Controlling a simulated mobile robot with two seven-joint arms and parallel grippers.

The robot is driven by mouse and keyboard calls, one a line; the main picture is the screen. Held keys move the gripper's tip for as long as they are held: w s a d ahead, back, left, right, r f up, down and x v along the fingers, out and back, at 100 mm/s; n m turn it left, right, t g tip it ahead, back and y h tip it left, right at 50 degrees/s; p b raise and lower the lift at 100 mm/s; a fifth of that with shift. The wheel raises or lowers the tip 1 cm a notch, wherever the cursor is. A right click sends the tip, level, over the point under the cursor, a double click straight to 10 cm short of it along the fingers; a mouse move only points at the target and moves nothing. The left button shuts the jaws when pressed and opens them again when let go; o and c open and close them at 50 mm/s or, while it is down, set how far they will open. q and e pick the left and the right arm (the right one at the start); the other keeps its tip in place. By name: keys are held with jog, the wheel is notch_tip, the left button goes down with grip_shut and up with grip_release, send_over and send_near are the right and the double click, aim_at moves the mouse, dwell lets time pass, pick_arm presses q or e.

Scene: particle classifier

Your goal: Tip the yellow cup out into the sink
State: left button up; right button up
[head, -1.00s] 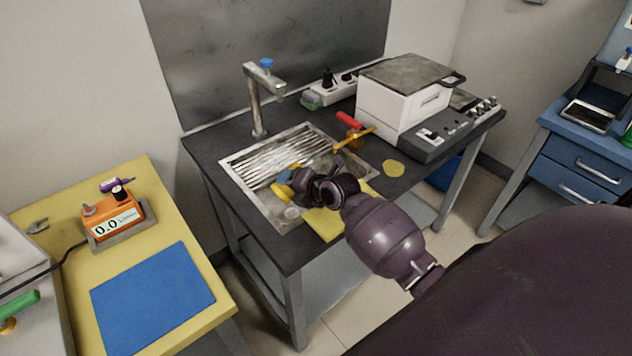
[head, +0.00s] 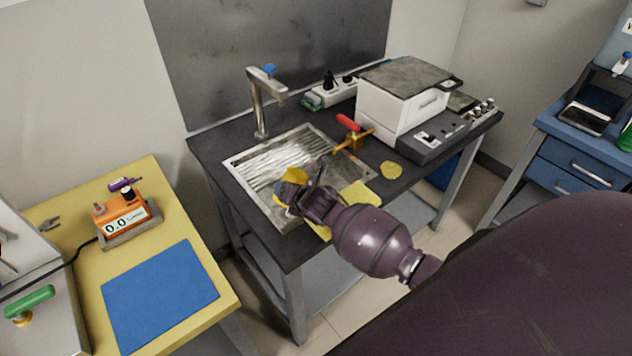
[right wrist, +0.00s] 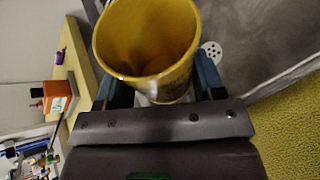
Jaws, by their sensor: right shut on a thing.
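The yellow cup (right wrist: 150,45) fills the upper middle of the right wrist view, its open mouth facing that camera. Its inside looks empty where I can see. In the head view the cup (head: 294,176) shows only in part past my gripper. My right gripper (head: 290,185) is shut on the cup, with a finger on each side of it in the right wrist view (right wrist: 155,80). The sink (head: 262,165) is a steel basin with a ribbed drainer, and the cup is held over it. The drain (right wrist: 211,50) shows right of the cup. My left gripper is not in view.
A faucet (head: 262,100) stands behind the sink. A yellow cloth (head: 360,195) lies at the sink's front right edge. A red-handled tool (head: 350,130) and a white machine (head: 402,100) are to the right. A yellow table (head: 170,220) stands left, across a gap.

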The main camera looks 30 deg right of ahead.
jog(key=shift+a+r+n+h+p, duration=0.4)
jog(key=shift+a+r+p, duration=0.1)
jog(key=shift+a, duration=0.05)
jog(key=shift+a+r+n+h+p, duration=0.25)
jog(key=shift+a+n+h+p, duration=0.15)
jog(key=shift+a+h+p, duration=0.1)
jog(key=shift+s+a+r+n+t+h+p, duration=0.1)
jog(key=shift+a+r+n+t+h+p, duration=0.35)
jog(key=shift+a+n+h+p, duration=0.35)
jog(key=shift+a+r+n+h, duration=0.1)
jog(key=shift+r+n+h, duration=0.05)
jog(key=shift+n+h, duration=0.2)
